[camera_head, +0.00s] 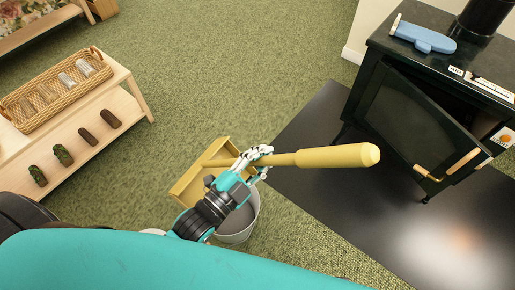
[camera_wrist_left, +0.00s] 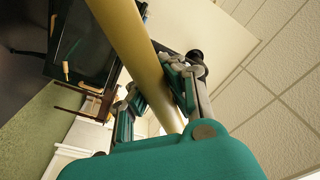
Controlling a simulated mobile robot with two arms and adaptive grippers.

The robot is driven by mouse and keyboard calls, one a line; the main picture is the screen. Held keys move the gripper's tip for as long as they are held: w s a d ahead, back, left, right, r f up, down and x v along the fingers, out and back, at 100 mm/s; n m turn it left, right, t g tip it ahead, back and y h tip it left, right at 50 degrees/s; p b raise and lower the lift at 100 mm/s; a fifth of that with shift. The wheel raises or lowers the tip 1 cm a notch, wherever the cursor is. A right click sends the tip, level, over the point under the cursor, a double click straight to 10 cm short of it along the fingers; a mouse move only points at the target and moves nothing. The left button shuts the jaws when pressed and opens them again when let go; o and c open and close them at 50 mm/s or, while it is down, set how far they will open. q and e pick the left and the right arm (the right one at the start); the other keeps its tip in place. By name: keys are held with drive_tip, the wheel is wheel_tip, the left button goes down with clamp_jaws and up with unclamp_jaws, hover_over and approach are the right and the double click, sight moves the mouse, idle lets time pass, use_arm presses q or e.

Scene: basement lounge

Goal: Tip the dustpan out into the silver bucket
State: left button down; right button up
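The yellow dustpan (camera_head: 190,184) has its pan at the left and its thick handle (camera_head: 335,156) reaching out to the right in the head view. My left gripper (camera_head: 256,160) is shut on the handle near the pan. In the left wrist view the handle (camera_wrist_left: 133,45) runs between the fingers of my left gripper (camera_wrist_left: 160,95). The silver bucket (camera_head: 238,228) stands on the floor below the gripper, partly hidden by my wrist. The pan is above and left of the bucket's rim. I cannot see what the pan holds. My right gripper is not in view.
A black stove (camera_head: 415,110) with its door ajar stands on a dark floor plate (camera_head: 310,125) at the right. A blue mitt (camera_head: 424,38) lies on the stove. A wooden bench (camera_head: 120,80) with a wicker basket (camera_head: 45,98) is at the left. Green carpet between is clear.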

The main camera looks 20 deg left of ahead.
use_arm(q)
drive_tip(key=shift+s+d+f+m, duration=0.15)
drive_tip(key=shift+s+d, duration=0.05)
drive_tip(key=shift+d, duration=0.35)
drive_tip(key=shift+s+d+f+m, duration=0.15)
drive_tip(key=shift+d+m, duration=0.05)
drive_tip(key=shift+d, duration=0.4)
drive_tip(key=shift+s+d+f+m, duration=0.15)
drive_tip(key=shift+s+d, duration=0.05)
drive_tip(key=shift+d, duration=0.35)
idle(0.6)
